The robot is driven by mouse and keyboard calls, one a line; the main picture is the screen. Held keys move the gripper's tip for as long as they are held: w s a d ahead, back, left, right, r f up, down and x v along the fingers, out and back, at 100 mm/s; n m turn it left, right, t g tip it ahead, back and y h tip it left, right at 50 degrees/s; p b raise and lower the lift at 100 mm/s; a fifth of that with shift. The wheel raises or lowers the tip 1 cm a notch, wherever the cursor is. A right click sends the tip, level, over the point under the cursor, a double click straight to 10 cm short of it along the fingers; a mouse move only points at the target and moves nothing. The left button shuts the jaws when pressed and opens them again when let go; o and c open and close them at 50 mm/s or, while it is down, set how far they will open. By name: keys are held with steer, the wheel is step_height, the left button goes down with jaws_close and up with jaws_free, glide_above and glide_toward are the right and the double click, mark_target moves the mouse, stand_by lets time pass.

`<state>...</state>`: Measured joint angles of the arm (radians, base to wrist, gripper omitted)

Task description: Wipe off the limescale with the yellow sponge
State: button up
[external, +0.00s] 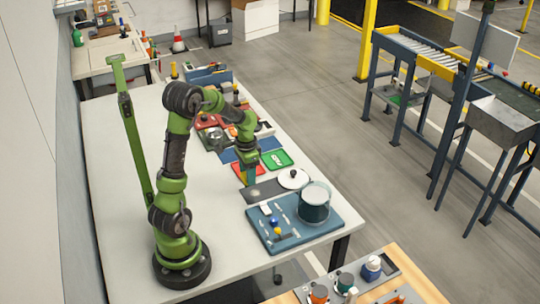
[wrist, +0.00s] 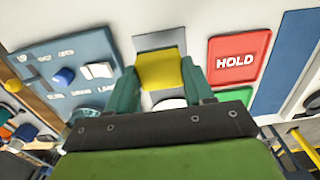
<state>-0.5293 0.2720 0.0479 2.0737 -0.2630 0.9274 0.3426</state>
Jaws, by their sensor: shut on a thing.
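My gripper (wrist: 157,85) has teal fingers shut on the yellow sponge (wrist: 160,71). In the external view the gripper (external: 244,176) points down at the left end of a dark grey plate (external: 270,188) on the table. The plate also shows past the sponge in the wrist view (wrist: 158,40). A faint pale patch, perhaps the limescale (external: 254,192), shows on the plate near the gripper. I cannot tell whether the sponge touches the plate. The sponge hides part of the plate in the wrist view.
A white lid (external: 293,178) lies at the plate's right end. A blue panel (external: 270,238) with a pot (external: 314,201) and knobs is in front. A red HOLD panel (wrist: 238,62) and a green panel (external: 277,159) lie behind. The table's left side is clear.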

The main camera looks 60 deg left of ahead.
steer(key=shift+f, duration=2.8)
steer(key=shift+w+f, duration=0.2)
steer(key=shift+f, duration=0.1)
steer(key=shift+w+f, duration=0.2)
steer(key=shift+w, duration=0.55)
steer(key=shift+c, duration=0.5)
steer(key=shift+w+r, duration=0.1)
steer(key=shift+w, duration=1.05)
steer(key=s, duration=0.4)
steer(key=shift+s, duration=0.1)
steer(key=shift+r, duration=4.05)
